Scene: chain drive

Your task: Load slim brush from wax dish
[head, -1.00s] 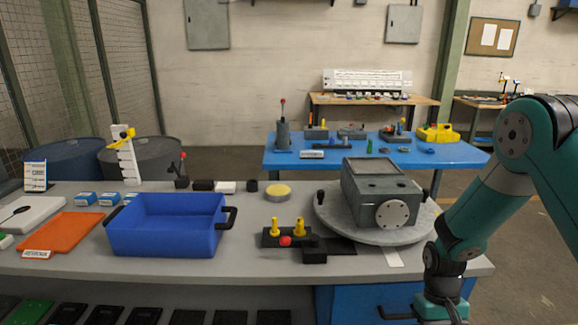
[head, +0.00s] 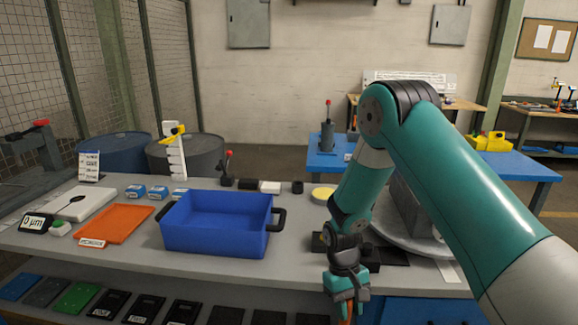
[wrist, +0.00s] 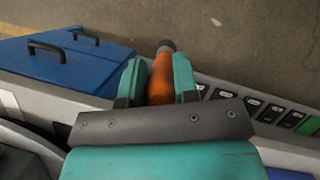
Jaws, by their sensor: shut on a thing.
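My gripper (head: 349,298) hangs low in front of the bench's front edge, pointing down. It is shut on an orange-handled tool (wrist: 161,78), which looks like the slim brush. In the wrist view the orange handle sits between both fingers and ends in a dark, brownish tip; bristles cannot be made out. In the head view only a bit of its orange (head: 347,320) shows below the gripper. A shallow round dish with a yellow top (head: 322,193), likely the wax dish, stands on the bench behind my gripper, apart from it.
A blue bin (head: 215,238) stands left of my arm, and an orange tray (head: 115,222) lies farther left. A grey housing on a round turntable (head: 398,236) is partly hidden behind my arm. A shelf with dark trays (head: 182,312) runs under the bench (head: 300,275).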

